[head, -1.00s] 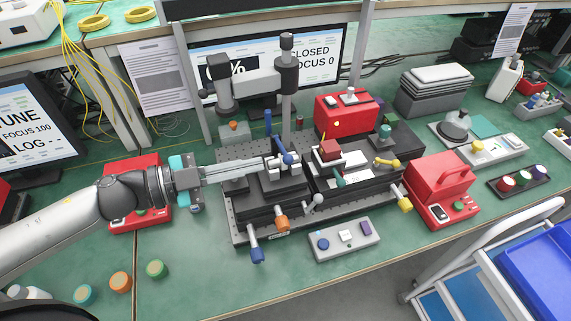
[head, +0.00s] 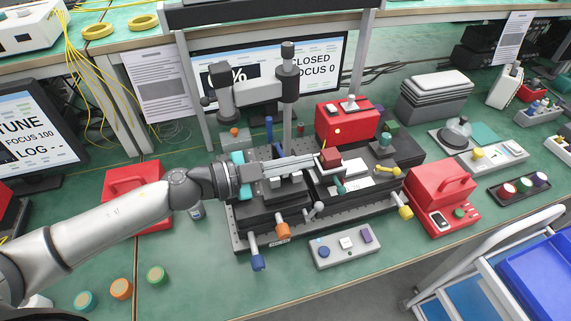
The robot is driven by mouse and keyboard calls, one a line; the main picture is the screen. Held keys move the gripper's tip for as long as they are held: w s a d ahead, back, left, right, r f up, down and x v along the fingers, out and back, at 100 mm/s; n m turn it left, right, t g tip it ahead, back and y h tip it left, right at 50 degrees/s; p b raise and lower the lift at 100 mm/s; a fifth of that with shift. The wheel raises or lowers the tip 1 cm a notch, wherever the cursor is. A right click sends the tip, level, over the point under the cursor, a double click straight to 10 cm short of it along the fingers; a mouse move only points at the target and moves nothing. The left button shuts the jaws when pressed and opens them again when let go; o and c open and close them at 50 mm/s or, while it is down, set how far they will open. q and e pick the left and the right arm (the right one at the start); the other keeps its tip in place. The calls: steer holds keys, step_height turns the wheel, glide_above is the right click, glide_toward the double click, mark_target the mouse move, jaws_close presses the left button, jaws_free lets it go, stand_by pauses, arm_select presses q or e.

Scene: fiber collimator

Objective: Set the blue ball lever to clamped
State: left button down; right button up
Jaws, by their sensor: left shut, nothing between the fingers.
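A small dark-blue part of the blue ball lever (head: 277,150) shows just behind my left gripper, on the left stage of the bench. Its ball cannot be made out clearly behind the gripper. My left gripper (head: 316,160) is shut and empty. It reaches right across the left stage, with its fingertips near the dark red block (head: 330,157). I cannot tell whether it touches the lever. My right gripper is not in view.
The black breadboard (head: 243,243) also carries an orange knob (head: 282,230), a blue knob (head: 258,262) and a yellow ball lever (head: 390,170). A grey post (head: 288,95) rises behind the gripper. A grey button box (head: 345,247) stands in front.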

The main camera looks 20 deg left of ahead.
arm_select(q)
steer(key=shift+w+a+f+b, duration=0.15)
steer(key=shift+a+f+b, duration=0.2)
steer(key=shift+a+f, duration=0.4)
steer(key=shift+w+a+f+b, duration=0.1)
steer(key=shift+a+f+b, duration=0.2)
steer(key=shift+a+f, duration=0.35)
steer(key=shift+d, duration=0.1)
steer(key=f, duration=0.1)
steer(key=f+m, duration=0.1)
steer(key=f, duration=0.1)
steer(key=shift+s+d+f, duration=0.2)
steer(key=shift+s, duration=0.2)
steer(key=shift+r+p, duration=0.1)
steer(key=shift+p, duration=0.2)
